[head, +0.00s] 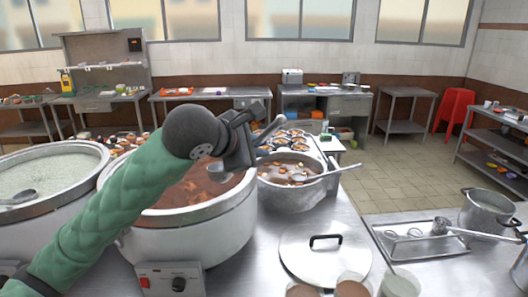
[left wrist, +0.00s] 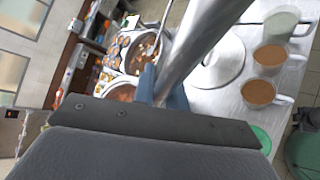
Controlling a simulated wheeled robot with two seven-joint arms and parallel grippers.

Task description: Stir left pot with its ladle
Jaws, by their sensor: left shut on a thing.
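A large white pot of red-brown soup (head: 205,235) stands on the counter in the middle left. My left gripper (head: 250,142) is over its right side, shut on a metal ladle handle (head: 272,127). The thick handle (left wrist: 200,48) crosses the left wrist view between the fingers (left wrist: 163,92). My right gripper is out of view.
A smaller soup pot (head: 285,198) with a ladle (head: 335,172) stands right of the middle pot. A lid (head: 325,257) lies in front of it, near several cups (head: 400,284). A tray (head: 395,250) and a metal pot (head: 485,212) are on the right.

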